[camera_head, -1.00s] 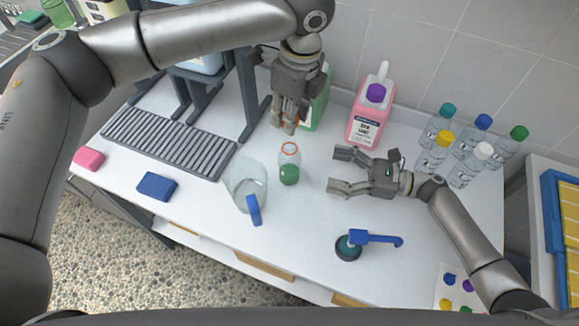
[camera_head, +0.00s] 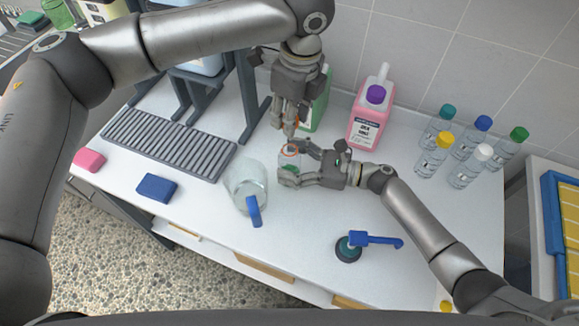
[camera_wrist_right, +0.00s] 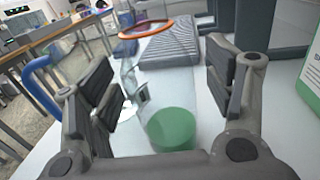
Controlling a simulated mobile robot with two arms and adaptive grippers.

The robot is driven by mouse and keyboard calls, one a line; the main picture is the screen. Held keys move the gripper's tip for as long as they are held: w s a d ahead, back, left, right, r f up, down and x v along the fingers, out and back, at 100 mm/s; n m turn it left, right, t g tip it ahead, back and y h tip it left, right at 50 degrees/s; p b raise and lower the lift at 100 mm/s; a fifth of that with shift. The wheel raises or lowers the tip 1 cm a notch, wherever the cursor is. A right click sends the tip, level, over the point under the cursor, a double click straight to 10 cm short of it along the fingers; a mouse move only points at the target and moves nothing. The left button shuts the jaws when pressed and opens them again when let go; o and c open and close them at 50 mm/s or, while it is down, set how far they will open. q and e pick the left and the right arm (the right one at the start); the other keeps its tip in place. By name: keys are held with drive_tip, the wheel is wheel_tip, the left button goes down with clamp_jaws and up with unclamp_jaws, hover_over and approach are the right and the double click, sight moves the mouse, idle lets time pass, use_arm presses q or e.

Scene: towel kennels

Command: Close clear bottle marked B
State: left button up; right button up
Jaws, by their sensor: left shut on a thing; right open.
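A small clear bottle (camera_head: 291,168) with green liquid and an orange-red ring at its open mouth stands upright on the white counter. It also shows in the right wrist view (camera_wrist_right: 172,130); a mark on its side is not readable. My right gripper (camera_head: 294,163) is open, with its fingers on either side of the bottle. In the right wrist view, gaps show between the finger pads (camera_wrist_right: 170,90) and the bottle. My left gripper (camera_head: 290,132) is shut just above and behind the bottle mouth, pointing down. A bit of orange shows at its fingers; the held thing is mostly hidden.
A clear jug (camera_head: 243,177) with a blue handle stands close left of the bottle. A green container (camera_head: 319,105) and a pink bottle (camera_head: 367,125) stand behind. Several capped bottles (camera_head: 465,172) are at right. A blue-handled tool (camera_head: 370,239) lies in front.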

sight(290, 145)
drive_tip(key=shift+a, duration=0.1)
drive_tip(key=c, duration=1.6)
use_arm(q)
drive_tip(key=shift+f, duration=2.5)
use_arm(e)
drive_tip(key=shift+o, duration=0.2)
use_arm(q)
drive_tip(key=shift+f, duration=0.9)
drive_tip(key=shift+f, duration=0.55)
use_arm(e)
clamp_jaws()
